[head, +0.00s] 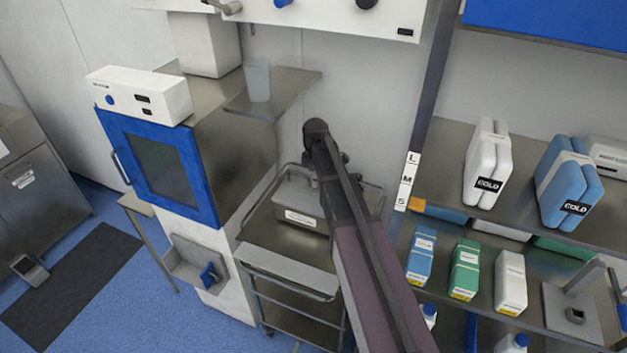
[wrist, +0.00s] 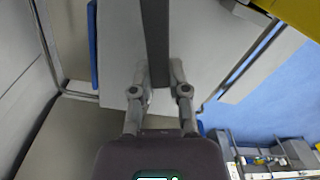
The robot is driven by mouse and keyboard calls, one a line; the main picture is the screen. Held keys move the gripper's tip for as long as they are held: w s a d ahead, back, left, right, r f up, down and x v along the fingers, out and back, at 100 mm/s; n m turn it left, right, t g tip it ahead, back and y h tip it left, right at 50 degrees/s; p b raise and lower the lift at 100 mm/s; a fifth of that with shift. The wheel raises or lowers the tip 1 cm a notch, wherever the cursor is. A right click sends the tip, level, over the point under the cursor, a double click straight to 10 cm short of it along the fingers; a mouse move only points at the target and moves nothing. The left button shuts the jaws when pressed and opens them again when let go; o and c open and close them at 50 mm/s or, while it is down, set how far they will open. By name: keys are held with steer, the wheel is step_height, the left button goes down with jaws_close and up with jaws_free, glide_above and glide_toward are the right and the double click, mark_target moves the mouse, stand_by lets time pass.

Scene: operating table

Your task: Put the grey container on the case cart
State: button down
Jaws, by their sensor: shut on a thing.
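The grey container (head: 297,200), a box with a white label on its front, is at the top of the metal case cart (head: 285,262), inside its raised rails. I cannot tell whether its base touches the cart's top. My gripper (head: 315,178) is at the container's right side from above, mostly hidden behind my own arm. In the wrist view, my gripper (wrist: 157,80) is shut on a dark bar of the grey container (wrist: 118,60), whose pale surface fills the area around the fingers.
A blue-doored cabinet (head: 160,165) stands left of the cart, with a steel shelf and a cup (head: 257,80) above. At right, shelves (head: 440,150) hold cold packs (head: 487,163) and cartons (head: 464,270). Blue floor (head: 150,310) is open at lower left.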

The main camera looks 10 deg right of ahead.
steer(key=shift+f+b, duration=0.35)
steer(key=shift+f, duration=0.3)
steer(key=c, duration=0.6)
jaws_free()
steer(key=shift+r, duration=0.2)
step_height(320, 180, up, 12)
steer(key=p, duration=1.2)
steer(key=shift+f, duration=0.15)
